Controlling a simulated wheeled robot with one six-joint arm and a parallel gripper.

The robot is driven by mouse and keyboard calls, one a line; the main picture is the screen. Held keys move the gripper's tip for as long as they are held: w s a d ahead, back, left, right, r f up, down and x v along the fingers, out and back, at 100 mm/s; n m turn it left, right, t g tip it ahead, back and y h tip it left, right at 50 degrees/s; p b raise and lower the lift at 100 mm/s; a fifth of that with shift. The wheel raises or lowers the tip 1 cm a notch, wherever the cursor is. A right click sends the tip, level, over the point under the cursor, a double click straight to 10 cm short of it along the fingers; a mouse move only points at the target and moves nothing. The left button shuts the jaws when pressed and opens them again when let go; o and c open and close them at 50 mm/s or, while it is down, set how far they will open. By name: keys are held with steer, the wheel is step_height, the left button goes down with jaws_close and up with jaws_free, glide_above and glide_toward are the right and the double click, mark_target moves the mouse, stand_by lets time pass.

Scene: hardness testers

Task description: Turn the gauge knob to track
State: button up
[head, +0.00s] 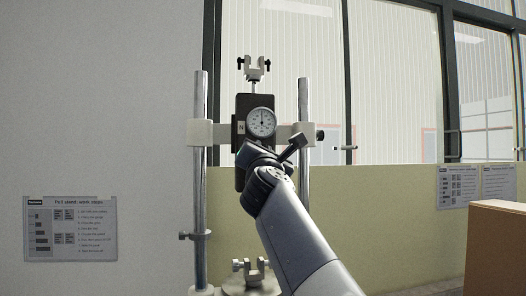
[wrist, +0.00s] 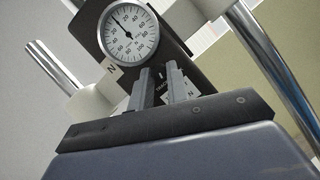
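The force gauge (head: 241,105) is a dark upright body on the pull stand, with a round white dial (head: 262,122). The dial (wrist: 128,32) also shows in the wrist view, its needle pointing up and left. My gripper (wrist: 160,70) is in front of the gauge body, below the dial. Its two grey fingers stand apart, with the dark gauge face and small white lettering, seemingly "TRACK", between them. I cannot make out the knob; the fingers may hide it. In the head view my arm covers the gauge's lower part, and I cannot make out the fingertips.
Two chrome columns (head: 201,100) flank the gauge, joined by a pale crossbar (head: 203,133). A forked clamp (head: 254,69) sits above the gauge and another (head: 249,272) below. A work-steps sheet (head: 70,228) hangs at the left. A brown box (head: 497,250) stands at the right.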

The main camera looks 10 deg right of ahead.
steer(key=o, duration=0.4)
steer(key=b+v, duration=0.4)
steer(key=v, duration=0.6)
steer(key=shift+s+f+b, duration=0.15)
steer(key=shift+s+b, duration=0.2)
steer(key=shift+s, duration=0.05)
